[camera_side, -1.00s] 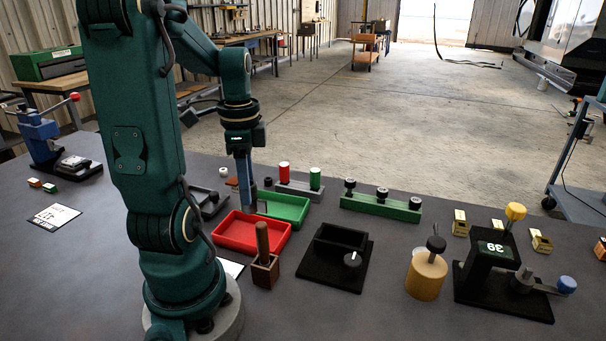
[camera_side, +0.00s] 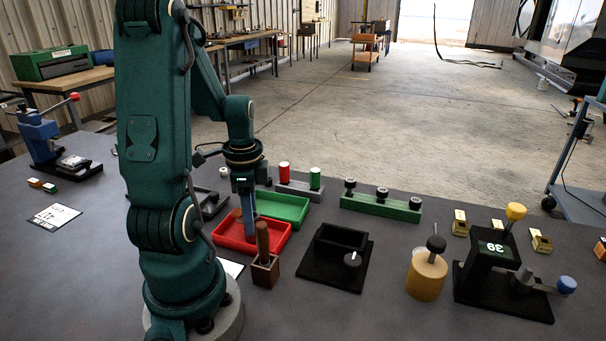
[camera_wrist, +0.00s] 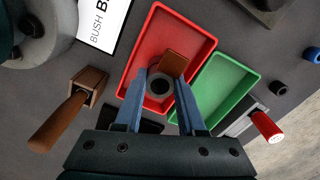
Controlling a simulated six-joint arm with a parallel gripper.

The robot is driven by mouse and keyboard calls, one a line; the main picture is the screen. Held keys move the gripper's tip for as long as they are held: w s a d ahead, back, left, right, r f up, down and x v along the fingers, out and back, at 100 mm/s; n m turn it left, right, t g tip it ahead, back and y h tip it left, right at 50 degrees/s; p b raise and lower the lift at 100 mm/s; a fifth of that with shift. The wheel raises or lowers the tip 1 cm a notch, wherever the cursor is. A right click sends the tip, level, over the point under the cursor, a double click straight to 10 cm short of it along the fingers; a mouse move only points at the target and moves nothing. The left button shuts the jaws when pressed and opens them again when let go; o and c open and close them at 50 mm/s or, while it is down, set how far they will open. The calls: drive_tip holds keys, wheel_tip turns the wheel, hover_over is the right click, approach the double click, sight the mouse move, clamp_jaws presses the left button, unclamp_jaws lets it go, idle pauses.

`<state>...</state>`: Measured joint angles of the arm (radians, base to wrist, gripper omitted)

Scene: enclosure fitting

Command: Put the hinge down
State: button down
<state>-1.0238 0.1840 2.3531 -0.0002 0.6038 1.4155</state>
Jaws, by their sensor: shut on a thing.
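My gripper (camera_side: 250,238) points down over the red tray (camera_side: 224,232); its fingers also show in the wrist view (camera_wrist: 160,92). The fingers are shut on the hinge (camera_wrist: 174,63), whose brown plate shows just beyond the fingertips in the wrist view. A grey ring with a dark centre shows between the fingers; I cannot tell whether it is part of the hinge. The side view does not clearly show how high the hinge is above the tray floor.
The green tray (camera_side: 291,207) adjoins the red one. A wooden block with an upright handle (camera_side: 264,268) stands close in front of the red tray. A black fixture (camera_side: 330,268) is to the right. A "BUSH" label (camera_wrist: 104,22) lies beside the red tray.

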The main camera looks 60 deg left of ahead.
drive_tip(key=c, duration=0.5)
unclamp_jaws()
wheel_tip(320, 180, up, 11)
drive_tip(key=w+d+r+n+t, duration=0.1)
drive_tip(key=d+n+t, duration=0.3)
drive_tip(key=d, duration=1.4)
drive_tip(key=shift+w+d+r+t, duration=0.15)
drive_tip(key=shift+w+d+t, duration=0.15)
drive_tip(key=shift+w+t, duration=0.45)
drive_tip(key=shift+s, duration=0.1)
